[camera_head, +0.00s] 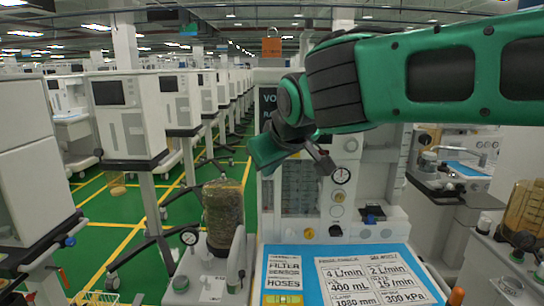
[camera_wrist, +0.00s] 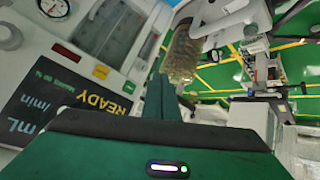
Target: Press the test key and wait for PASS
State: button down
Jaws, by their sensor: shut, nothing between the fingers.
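The white anaesthesia cart (camera_head: 380,165) stands in front of me. Its dark display shows at an angle in the wrist view (camera_wrist: 70,90), with yellow "READY" text and part of "mL/min". I cannot read which is the test key. My gripper (camera_head: 325,160) is shut and empty in front of the cart's upper face, and my arm hides much of that face in the head view. In the wrist view, my green fingers (camera_wrist: 160,98) show between the panel and the aisle.
A blue card (camera_head: 310,280) with printed settings lies on the cart's worktop. A brown-green canister (camera_head: 223,210) stands at its left and an amber canister (camera_head: 526,205) at the right. A gauge (camera_head: 342,175) is on the cart's face. Other carts line the green floor at left.

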jog(key=w, duration=0.8)
jog(key=shift+w+d, duration=0.2)
jog(key=shift+w, duration=0.2)
jog(key=shift+w, duration=0.8)
dwell(2.8)
jog(key=shift+s, duration=0.9)
jog(key=s, duration=0.5)
dwell(0.5)
dwell(0.4)
